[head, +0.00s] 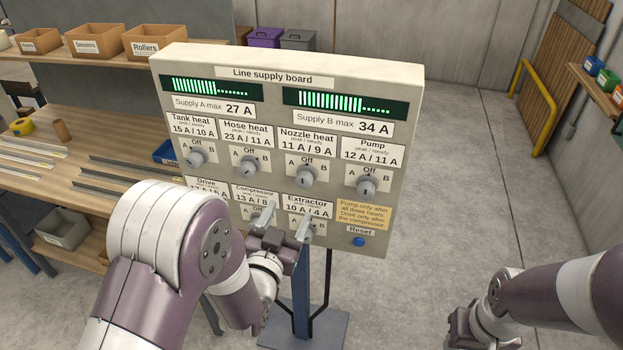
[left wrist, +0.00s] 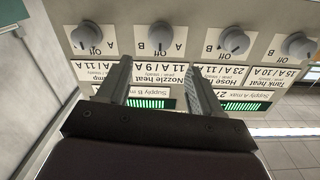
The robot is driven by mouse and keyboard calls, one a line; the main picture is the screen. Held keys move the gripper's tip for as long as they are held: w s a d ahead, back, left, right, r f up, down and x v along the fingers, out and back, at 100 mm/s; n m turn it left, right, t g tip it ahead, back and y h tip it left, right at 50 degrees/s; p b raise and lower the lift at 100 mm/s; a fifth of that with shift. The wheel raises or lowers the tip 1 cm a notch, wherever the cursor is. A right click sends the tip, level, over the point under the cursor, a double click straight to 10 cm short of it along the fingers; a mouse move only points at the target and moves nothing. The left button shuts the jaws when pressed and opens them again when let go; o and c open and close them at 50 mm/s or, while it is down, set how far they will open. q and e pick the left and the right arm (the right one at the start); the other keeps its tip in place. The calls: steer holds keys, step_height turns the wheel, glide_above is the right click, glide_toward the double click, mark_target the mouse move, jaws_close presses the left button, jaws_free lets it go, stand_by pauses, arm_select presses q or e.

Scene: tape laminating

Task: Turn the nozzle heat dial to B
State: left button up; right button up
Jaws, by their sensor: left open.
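The nozzle heat dial (head: 304,175) is a grey knob in the upper dial row of the supply board, third from the left, with A at its left, Off above and B at its right. Its exact setting is hard to read. My left gripper (head: 283,222) is open and empty, below the dial in the head view, in front of the lower row near the Compressor and Extractor labels. In the left wrist view, which shows the board upside down, the nozzle heat dial (left wrist: 162,38) lies beyond the open fingers. My right gripper (head: 470,328) is at lower right; its fingers are unclear.
The supply board (head: 413,105) stands on a post. The hose heat dial (head: 249,165) and pump dial (head: 366,185) flank the nozzle dial. A blue Reset button (head: 358,241) is lower right. A workbench (head: 75,187) is at left; the floor at right is clear.

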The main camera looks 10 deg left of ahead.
mark_target(303, 184)
arm_select(q)
steer(key=w+p, duration=0.1)
steer(key=w, duration=0.2)
steer(key=w+p, duration=0.1)
steer(key=w, duration=0.3)
steer(key=w+p, duration=0.1)
steer(key=w, duration=0.3)
steer(key=shift+w+d, duration=0.2)
steer(key=shift+d, duration=0.05)
steer(key=c, duration=1.1)
